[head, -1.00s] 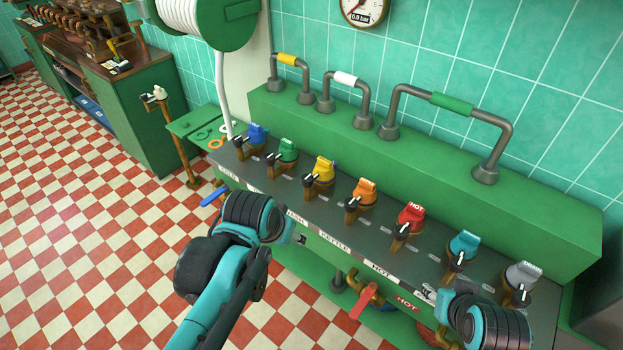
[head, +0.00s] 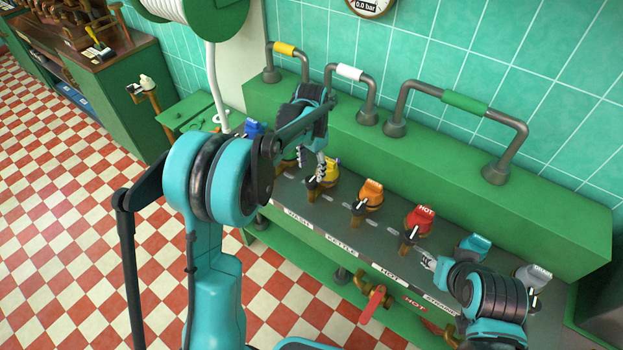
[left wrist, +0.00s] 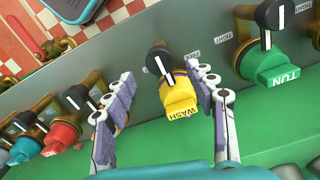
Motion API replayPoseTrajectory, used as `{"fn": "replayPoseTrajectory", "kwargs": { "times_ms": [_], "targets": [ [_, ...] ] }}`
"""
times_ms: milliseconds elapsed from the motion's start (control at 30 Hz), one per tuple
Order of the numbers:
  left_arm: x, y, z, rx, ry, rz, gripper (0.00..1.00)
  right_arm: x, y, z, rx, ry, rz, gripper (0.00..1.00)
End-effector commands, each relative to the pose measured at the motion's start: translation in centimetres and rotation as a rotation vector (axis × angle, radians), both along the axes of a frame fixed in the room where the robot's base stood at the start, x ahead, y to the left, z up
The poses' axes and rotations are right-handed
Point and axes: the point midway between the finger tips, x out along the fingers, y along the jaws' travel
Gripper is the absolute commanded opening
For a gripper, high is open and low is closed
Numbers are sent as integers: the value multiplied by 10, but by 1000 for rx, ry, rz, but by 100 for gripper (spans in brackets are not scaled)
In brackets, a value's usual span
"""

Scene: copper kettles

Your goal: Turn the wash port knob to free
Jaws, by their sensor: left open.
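The wash port has a yellow cap marked WASH (left wrist: 178,97) and a black knob with a white pointer line (left wrist: 160,60) beside it. In the head view the yellow cap (head: 331,172) is partly covered by my left gripper (head: 318,168). In the left wrist view my left gripper (left wrist: 160,95) is open, with one finger on each side of the yellow cap. The black knob lies just beyond the fingertips, not between them. Small white labels, one reading FREE (left wrist: 193,56), sit on the dark panel near it. My right gripper (head: 428,262) is by the panel's front edge; its jaw state is unclear.
Neighbouring ports stand close on the panel: orange (head: 371,193), red (head: 420,218) and teal (head: 475,245), with green (left wrist: 271,65) on the other side. Grey pipe handles (head: 465,102) rise from the green ledge behind. A red-handled valve (head: 371,305) is below.

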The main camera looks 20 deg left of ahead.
Motion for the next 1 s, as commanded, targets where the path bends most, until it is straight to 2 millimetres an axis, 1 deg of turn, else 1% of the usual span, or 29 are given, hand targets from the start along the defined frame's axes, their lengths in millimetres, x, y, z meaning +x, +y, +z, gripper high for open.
{"fn": "replayPoseTrajectory", "kwargs": {
  "times_ms": [33, 100, 200, 300, 433, 667, 700, 767, 800, 867, 900, 1000],
  "targets": [
    [0, 0, -12, 0, 0, 0, 56, 0, 0, -6, 0, 0, 0, 40],
    [0, 0, -24, -1, -1, 1, 56, 0, 0, -10, 0, 0, 0, 40],
    [0, 0, -39, 0, -1, 1, 56, 0, 0, -14, 0, 0, 0, 40],
    [0, 0, -49, 0, -1, 1, 56, 0, 0, -17, 0, 0, 0, 40],
    [0, 0, -55, 0, -1, 1, 56, 0, 0, -19, 0, 0, 0, 40],
    [0, 0, -55, 0, -1, 2, 56, 0, 0, -18, 0, 0, 0, 40],
    [0, 0, -55, 0, -1, 2, 51, 0, 0, -18, 0, 0, 0, 40],
    [0, 0, -55, 0, -1, 2, 35, 0, 0, -18, 0, 0, 0, 40],
    [0, 0, -55, 0, -1, 2, 24, 0, 0, -18, 0, 0, 0, 40],
    [0, 0, -55, 0, -1, 2, 9, 0, 0, -18, 0, 0, 0, 40],
    [0, 0, -55, 0, -1, 2, 6, 0, 0, -18, 0, 0, 0, 40],
    [0, 0, -55, 0, -1, 2, 6, 0, 0, -18, 0, 0, 0, 40]
  ]
}}
